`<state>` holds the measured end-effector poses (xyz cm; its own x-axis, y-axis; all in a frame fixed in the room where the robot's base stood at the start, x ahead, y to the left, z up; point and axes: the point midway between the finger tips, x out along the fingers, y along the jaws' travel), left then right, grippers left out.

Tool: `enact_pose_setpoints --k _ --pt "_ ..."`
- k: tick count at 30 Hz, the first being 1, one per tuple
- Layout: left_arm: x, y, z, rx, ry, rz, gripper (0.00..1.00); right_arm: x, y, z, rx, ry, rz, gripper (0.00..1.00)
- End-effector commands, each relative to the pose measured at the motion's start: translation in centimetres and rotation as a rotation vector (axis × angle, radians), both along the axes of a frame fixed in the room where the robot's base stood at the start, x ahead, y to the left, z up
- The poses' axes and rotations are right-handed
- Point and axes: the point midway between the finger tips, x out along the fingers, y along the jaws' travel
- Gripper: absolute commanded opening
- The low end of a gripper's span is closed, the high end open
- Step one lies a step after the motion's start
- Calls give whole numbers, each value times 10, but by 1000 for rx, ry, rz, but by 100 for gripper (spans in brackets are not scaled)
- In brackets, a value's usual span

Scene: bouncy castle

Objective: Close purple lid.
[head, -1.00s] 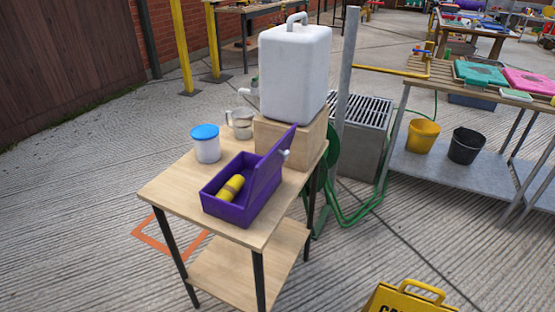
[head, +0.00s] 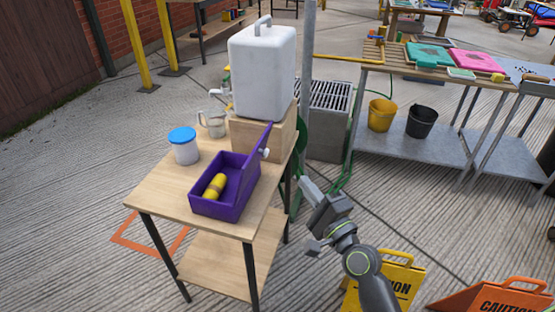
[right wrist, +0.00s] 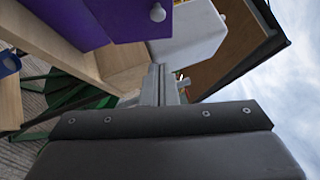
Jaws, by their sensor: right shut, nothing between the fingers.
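The open purple box (head: 232,203) sits near the front edge of the small wooden table and holds a yellow cylinder with a dark band (head: 215,186). Its purple lid (head: 253,172) stands raised along the box's right side, with a pale round knob (head: 265,153) on its outer face. In the right wrist view the lid (right wrist: 125,20) and knob (right wrist: 158,13) show at the top. My right gripper (head: 305,186) is shut and empty, right of the table and apart from the lid; its fingers (right wrist: 160,85) point toward the table area. My left gripper is not in view.
A blue-lidded jar (head: 185,150), a clear jug (head: 212,123) and a white water container (head: 262,75) on a wooden block (head: 258,135) stand behind the box. A grey post (head: 307,60) rises behind the table. Yellow (head: 395,285) and orange (head: 495,296) caution signs stand at lower right.

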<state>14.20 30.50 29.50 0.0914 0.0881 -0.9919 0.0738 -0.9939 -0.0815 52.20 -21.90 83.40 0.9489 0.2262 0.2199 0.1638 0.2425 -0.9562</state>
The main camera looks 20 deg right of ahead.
Motion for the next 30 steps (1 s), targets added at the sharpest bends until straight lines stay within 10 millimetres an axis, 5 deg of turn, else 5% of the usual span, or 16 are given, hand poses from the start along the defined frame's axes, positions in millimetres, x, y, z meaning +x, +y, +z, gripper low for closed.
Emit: enact_pose_setpoints --k 10,18,30 --pt "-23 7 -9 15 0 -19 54 60 16 17 2 -1 1 0" --pt "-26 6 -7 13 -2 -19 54 73 43 24 2 1 1 0" --pt "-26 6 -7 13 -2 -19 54 75 47 24 -1 1 0 0"
